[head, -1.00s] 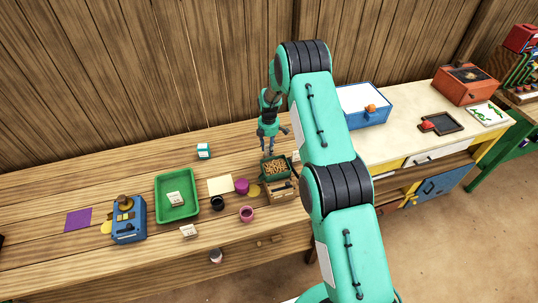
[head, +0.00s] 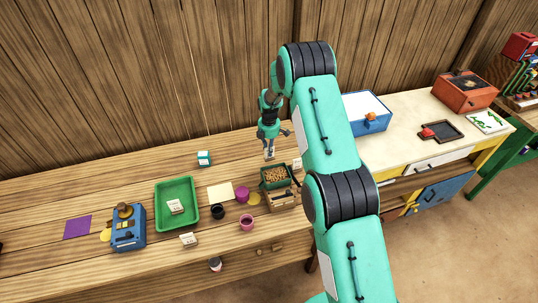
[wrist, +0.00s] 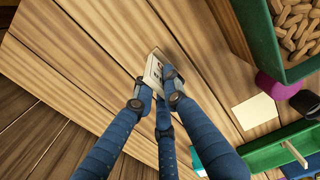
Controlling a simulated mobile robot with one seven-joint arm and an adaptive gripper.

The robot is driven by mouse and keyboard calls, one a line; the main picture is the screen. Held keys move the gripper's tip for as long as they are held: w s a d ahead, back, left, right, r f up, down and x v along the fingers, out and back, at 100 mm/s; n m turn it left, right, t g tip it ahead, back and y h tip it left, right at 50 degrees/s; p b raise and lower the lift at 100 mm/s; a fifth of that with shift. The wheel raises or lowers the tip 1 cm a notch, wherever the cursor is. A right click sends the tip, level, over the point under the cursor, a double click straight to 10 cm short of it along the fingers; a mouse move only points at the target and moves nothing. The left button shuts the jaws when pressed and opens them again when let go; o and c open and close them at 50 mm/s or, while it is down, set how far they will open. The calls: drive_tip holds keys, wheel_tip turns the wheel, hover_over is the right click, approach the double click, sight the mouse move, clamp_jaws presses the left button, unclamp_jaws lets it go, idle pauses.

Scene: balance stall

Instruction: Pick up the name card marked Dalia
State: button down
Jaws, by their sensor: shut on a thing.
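My gripper (head: 268,153) is shut on a small pale card in the head view, up and left of the green box of brown pieces. The wrist view shows the blue fingers of my gripper (wrist: 157,92) closed around the pale card (wrist: 153,68). It has dark marks on its face, partly covered by the fingers, and I cannot read the name. The card looks tilted against the wood behind it. I cannot tell how far it is above the tabletop.
A green tray (head: 192,188) and a blue scale (head: 128,228) stand further left. The back left tabletop is mostly clear.

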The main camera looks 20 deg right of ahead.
drive_tip(key=shift+r, duration=3.15)
